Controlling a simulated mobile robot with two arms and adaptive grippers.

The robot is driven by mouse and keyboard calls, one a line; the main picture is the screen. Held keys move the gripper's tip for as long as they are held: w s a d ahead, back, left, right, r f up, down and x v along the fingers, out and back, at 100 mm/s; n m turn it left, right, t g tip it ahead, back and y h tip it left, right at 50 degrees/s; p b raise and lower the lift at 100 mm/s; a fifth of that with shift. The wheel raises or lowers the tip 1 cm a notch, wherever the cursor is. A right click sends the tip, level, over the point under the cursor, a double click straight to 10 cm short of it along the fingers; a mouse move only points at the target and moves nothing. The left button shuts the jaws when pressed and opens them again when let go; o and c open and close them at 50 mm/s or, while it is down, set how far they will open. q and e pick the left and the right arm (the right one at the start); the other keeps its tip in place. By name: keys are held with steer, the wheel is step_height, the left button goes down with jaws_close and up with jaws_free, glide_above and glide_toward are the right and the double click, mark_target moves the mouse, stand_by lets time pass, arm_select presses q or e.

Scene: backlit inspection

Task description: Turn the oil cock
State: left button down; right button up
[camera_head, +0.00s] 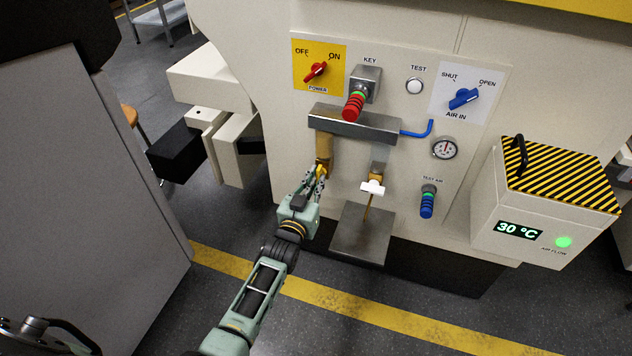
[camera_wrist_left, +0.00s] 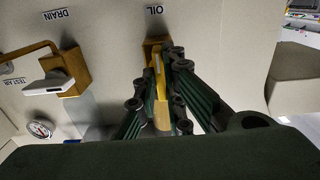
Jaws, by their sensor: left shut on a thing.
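The oil cock's yellow handle (camera_head: 322,170) is at the front of the machine, below the metal manifold, on the left of the two cocks. In the left wrist view, which is upside down, the yellow handle (camera_wrist_left: 160,78) runs lengthwise out from its brass body (camera_wrist_left: 153,45), beside the OIL label. My left gripper (camera_head: 318,175) is shut on the handle, with its dark green fingers (camera_wrist_left: 160,100) on both sides of it. The fingers hide part of the handle. My right gripper is not in view.
The drain cock (camera_head: 373,187) with a white handle is just right, its spout over a metal tray (camera_head: 347,243). Above are the metal manifold (camera_head: 354,124), the red key (camera_head: 353,106) and power knob (camera_head: 316,72). A striped-top box (camera_head: 560,178) stands out at right.

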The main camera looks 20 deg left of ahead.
arm_select(q)
steer(key=c, duration=1.9)
jaws_free()
steer(key=shift+o, duration=0.2)
steer(key=shift+s, duration=0.1)
steer(key=s, duration=1.1)
steer(key=shift+s+a, duration=0.2)
steer(key=shift+s, duration=0.2)
